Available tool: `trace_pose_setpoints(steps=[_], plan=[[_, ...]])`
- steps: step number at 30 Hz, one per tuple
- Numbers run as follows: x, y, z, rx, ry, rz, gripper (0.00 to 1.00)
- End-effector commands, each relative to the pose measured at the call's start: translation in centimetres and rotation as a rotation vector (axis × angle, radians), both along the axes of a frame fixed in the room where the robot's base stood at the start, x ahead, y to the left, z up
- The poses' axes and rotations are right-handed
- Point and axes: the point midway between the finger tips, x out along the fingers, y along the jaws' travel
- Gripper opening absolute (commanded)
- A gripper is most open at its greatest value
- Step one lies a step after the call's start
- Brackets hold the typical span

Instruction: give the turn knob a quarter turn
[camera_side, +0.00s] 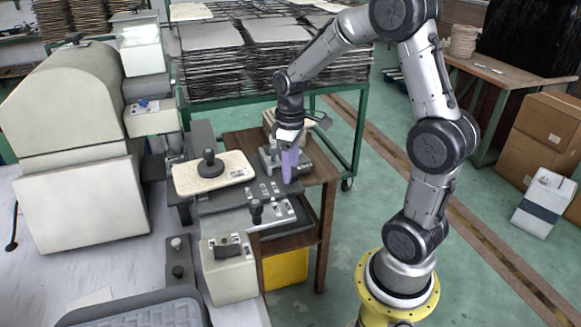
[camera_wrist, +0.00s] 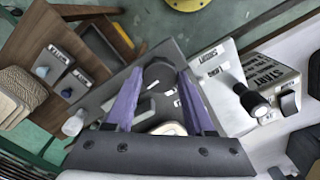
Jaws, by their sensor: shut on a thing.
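The turn knob (camera_wrist: 158,72) is a dark grey, rounded piece on a dark grey panel (camera_wrist: 178,52). In the wrist view it sits between the tips of my two purple fingers. My gripper (camera_wrist: 156,78) is shut on it from above. In the side view my gripper (camera_side: 289,178) points down at the right part of the dark panel (camera_side: 225,228), and the fingers hide the knob there. I cannot tell the knob's exact angle. White labels lie on the panel near the knob.
A black-handled lever (camera_side: 256,208) stands in front of my gripper, beside a light plate marked START (camera_wrist: 272,78). A beige plate with a black knob (camera_side: 210,162) is to the left. A grey box with buttons (camera_wrist: 62,68) is close by.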

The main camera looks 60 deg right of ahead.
Motion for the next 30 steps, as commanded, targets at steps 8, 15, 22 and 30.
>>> trace_pose_setpoints(steps=[8, 15, 22, 30], plan=[[0.06, 0.00, 0.13, -0.001, -0.003, -0.092, 0.00], [0.07, -0.01, 0.13, -0.001, -0.003, -0.112, 0.00], [0.07, -0.01, 0.13, -0.001, -0.003, -0.112, 0.00], [0.04, -0.02, 0.08, -0.001, -0.002, -0.111, 0.84]])
